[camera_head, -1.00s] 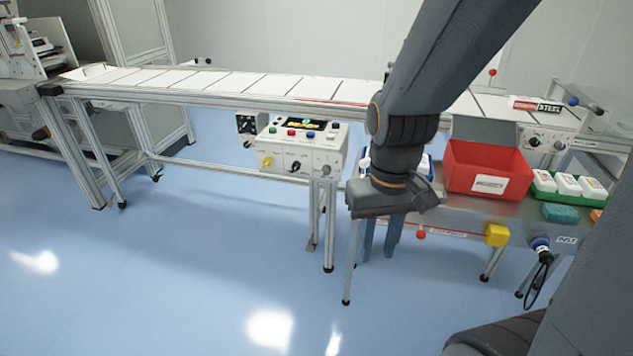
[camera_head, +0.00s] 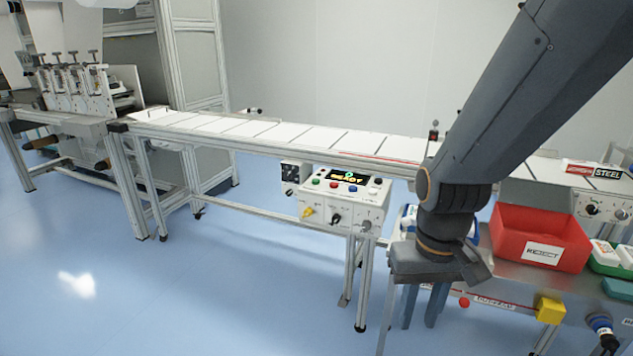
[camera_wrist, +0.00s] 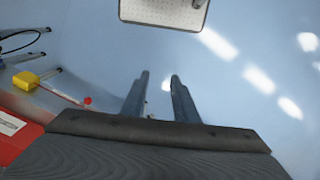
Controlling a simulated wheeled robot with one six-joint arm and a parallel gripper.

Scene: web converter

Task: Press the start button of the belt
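The belt (camera_head: 270,131) is a long conveyor carrying white panels. A white control box (camera_head: 345,203) is fixed below its front edge. On its top are a green button (camera_head: 316,183), a red button (camera_head: 333,185), a blue button (camera_head: 350,188) and a small lit display (camera_head: 349,177). The button labels are too small to read. My gripper (camera_head: 425,305) hangs pointing down, to the right of and below the box, apart from it. In the wrist view, the gripper's two fingers (camera_wrist: 159,78) are apart with nothing between them, over the blue floor.
A red reject bin (camera_head: 507,234) and a yellow block (camera_head: 550,310) are on the bench to the right of my gripper. A machine with rollers (camera_head: 75,88) stands at the far left. The floor before the belt is clear. A grey plate (camera_wrist: 165,12) shows in the wrist view.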

